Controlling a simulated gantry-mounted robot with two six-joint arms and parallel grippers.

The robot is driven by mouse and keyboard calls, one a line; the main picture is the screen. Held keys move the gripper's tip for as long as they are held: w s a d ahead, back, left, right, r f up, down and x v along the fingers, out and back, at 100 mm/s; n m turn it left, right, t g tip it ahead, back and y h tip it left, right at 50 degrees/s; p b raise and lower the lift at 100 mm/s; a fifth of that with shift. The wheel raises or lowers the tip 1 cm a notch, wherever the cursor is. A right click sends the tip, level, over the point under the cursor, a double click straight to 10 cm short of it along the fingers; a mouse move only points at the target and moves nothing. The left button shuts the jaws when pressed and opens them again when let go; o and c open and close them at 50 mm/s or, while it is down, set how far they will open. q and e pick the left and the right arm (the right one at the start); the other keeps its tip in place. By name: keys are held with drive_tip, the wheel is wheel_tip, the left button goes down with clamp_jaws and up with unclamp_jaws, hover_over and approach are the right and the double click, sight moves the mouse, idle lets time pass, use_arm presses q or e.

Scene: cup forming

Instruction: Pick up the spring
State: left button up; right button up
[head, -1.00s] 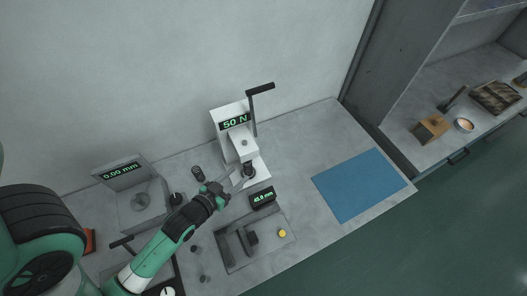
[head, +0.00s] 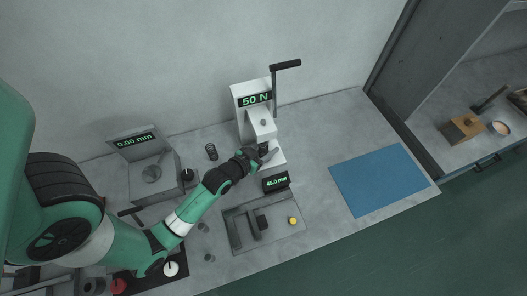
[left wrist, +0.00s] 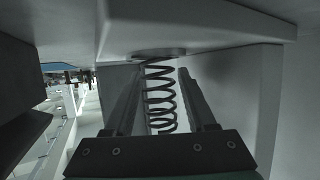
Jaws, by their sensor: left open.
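A dark coil spring (left wrist: 160,95) stands upright in the left wrist view, between the two fingers of my left gripper (left wrist: 165,100). The fingers are open, one on each side of it, with a visible gap at the right finger. The spring's top meets the underside of a grey block. In the head view my left gripper (head: 266,155) reaches into the force press (head: 262,121), which reads 50 N. The spring there is mostly hidden by the gripper and the press head. Another dark spring (head: 211,151) stands on the table left of the press. My right gripper is not in view.
A 0.00 mm gauge (head: 135,143) stands at the left. A display (head: 276,182) reading about 45.0 mm sits in front of the press, behind a grey fixture tray (head: 285,238) with a yellow button (head: 293,221). A blue mat (head: 380,180) lies clear at the right.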

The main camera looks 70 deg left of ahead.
use_arm(q)
drive_tip(key=shift+w+a+f, duration=0.2)
drive_tip(key=shift+w+a, duration=0.05)
drive_tip(key=shift+w, duration=0.15)
clamp_jaws()
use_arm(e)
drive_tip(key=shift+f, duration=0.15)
